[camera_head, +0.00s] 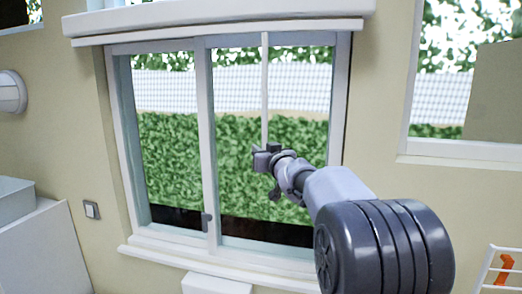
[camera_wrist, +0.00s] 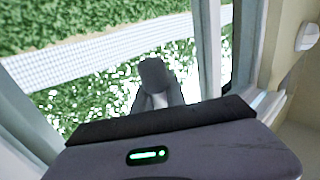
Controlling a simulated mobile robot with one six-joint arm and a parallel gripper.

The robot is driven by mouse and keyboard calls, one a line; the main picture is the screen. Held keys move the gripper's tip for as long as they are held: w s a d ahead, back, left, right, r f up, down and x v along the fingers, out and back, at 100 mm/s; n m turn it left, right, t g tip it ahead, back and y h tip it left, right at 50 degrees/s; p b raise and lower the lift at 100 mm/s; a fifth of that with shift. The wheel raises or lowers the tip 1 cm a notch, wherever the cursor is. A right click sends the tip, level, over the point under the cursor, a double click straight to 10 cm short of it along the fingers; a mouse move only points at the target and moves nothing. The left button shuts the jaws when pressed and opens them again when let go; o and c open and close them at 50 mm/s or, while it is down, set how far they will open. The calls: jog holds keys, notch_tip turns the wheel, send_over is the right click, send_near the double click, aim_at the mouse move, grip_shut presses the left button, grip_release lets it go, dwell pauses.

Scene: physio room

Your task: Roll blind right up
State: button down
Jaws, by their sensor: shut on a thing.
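The blind's white housing (camera_head: 210,14) runs across the top of the window in the head view, with a pale bar (camera_head: 215,32) just beneath it. No blind cloth shows over the glass. A thin pale pull rod or cord (camera_head: 264,85) hangs straight down from the bar, in front of the right pane. My gripper (camera_head: 264,154) is at its lower end, about mid-height of the pane, and is shut on it. In the wrist view my dark gripper fingers (camera_wrist: 155,80) are close together; what they hold is hidden there.
The sliding window frame (camera_head: 207,140) has a small dark latch (camera_head: 207,222) low in the middle. A wall switch (camera_head: 91,210) and a white cabinet (camera_head: 40,250) are at left. A white rack with an orange item (camera_head: 503,268) stands at lower right. A second window is at right.

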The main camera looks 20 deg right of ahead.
jog(key=shift+r, duration=0.3)
jog(key=c, duration=1.4)
grip_release()
jog(key=shift+f, duration=0.1)
jog(key=shift+o, duration=0.2)
jog(key=s+b, duration=0.3)
jog(key=s, duration=1.4)
jog(key=shift+s, duration=0.25)
jog(key=shift+w+f, duration=0.1)
jog(key=s+f+m+g+h+b, duration=0.1)
jog(key=s+f+m+h+b, duration=0.15)
jog(key=f+b, duration=0.55)
jog(key=s+f+m+g+h+b, duration=0.1)
jog(key=s+f+g+b, duration=0.1)
jog(key=s+f+b, duration=0.5)
jog(key=s+a+f+g+y+b, duration=0.1)
jog(key=s+a+f+g+b, duration=0.2)
jog(key=f, duration=1.1)
jog(key=s+a+f+g+y+b, duration=0.2)
jog(key=s+a+f+g+b, duration=0.1)
jog(key=s+a+f+b, duration=0.5)
jog(key=s+a+f+g+y+b, duration=0.2)
jog(key=s+a+f+b, duration=0.4)
jog(key=s+f, duration=0.5)
notch_tip(320, 180, down, 9)
jog(key=shift+a+f+m+g+b, duration=0.15)
jog(key=shift+a+m+g+b, duration=0.35)
jog(key=shift+b, duration=0.45)
